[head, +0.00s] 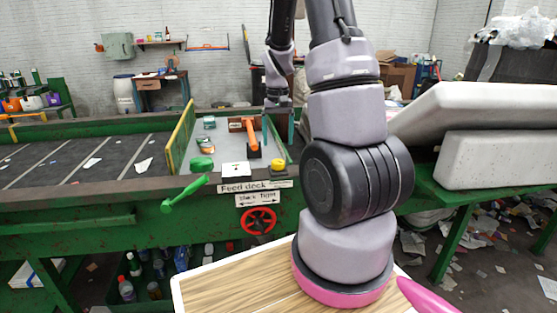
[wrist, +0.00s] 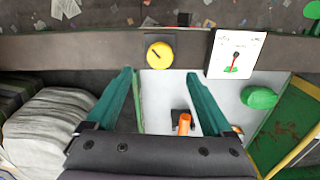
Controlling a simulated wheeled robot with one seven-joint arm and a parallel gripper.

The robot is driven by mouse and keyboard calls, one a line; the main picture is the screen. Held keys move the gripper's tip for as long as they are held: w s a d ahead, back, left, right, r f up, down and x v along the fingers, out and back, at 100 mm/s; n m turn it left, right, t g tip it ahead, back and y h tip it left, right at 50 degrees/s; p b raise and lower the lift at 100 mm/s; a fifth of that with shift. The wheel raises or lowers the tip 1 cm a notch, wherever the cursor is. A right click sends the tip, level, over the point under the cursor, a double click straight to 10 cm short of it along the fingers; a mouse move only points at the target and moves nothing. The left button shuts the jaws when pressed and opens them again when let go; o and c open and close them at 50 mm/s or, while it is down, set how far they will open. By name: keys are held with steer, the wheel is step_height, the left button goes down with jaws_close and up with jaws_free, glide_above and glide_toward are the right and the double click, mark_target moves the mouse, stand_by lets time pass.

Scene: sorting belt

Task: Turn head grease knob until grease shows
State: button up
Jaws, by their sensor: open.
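A round yellow knob (head: 278,164) with a small dark mark sits at the right front of the grey deck. In the wrist view the yellow knob (wrist: 160,55) lies just beyond and between my fingertips, not gripped. My gripper (head: 278,138) is open and empty above the deck, and its two teal fingers (wrist: 160,76) are spread wide.
A green knob (head: 201,163) and an orange-handled lever (head: 251,133) are on the deck. Signs read "Feed deck" (head: 250,186) and "slack tight". Pale slabs (head: 490,105) lie at right.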

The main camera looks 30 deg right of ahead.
mark_target(278, 161)
step_height(278, 161, down, 8)
steer(key=shift+r, duration=0.15)
jaws_close()
stand_by(0.3)
steer(key=shift+m, duration=3.3)
jaws_free()
